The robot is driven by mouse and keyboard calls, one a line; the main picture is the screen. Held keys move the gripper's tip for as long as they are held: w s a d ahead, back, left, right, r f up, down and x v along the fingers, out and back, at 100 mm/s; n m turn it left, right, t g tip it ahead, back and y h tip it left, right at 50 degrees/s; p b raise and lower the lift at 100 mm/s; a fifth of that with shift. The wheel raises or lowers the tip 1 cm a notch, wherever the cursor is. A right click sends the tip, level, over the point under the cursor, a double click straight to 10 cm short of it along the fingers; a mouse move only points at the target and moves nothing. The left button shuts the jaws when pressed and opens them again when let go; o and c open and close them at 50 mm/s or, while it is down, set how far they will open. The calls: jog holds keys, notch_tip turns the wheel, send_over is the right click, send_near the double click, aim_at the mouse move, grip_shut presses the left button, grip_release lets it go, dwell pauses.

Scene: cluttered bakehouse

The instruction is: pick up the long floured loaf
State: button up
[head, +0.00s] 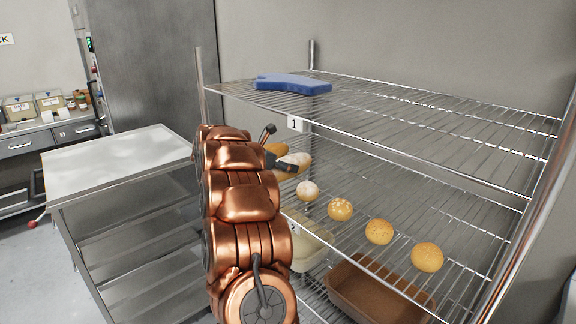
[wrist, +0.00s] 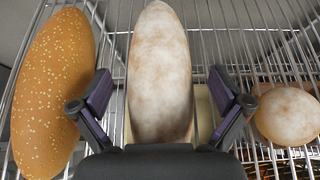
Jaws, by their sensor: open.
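The long floured loaf (wrist: 160,70) lies on a wire shelf, pale and dusted white. In the wrist view it sits lengthwise between the two fingers of my gripper (wrist: 161,108), which is open, with a finger on each side and a gap to the loaf. The loaf's near end is hidden behind the gripper body. In the head view the loaf (head: 296,160) shows only in part beyond my gripper (head: 272,148), which reaches in at the left end of the middle shelf.
A seeded long loaf (wrist: 55,90) lies close on the left, and a round floured roll (wrist: 288,115) on the right. Several round rolls (head: 379,231) line the shelf. The upper wire shelf (head: 420,110) holds a blue folded item (head: 292,84). A brown bin (head: 375,290) is below.

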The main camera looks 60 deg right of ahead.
jog(key=shift+c, duration=0.4)
jog(key=c, duration=0.8)
jog(key=shift+c, duration=0.4)
jog(key=shift+r, duration=0.1)
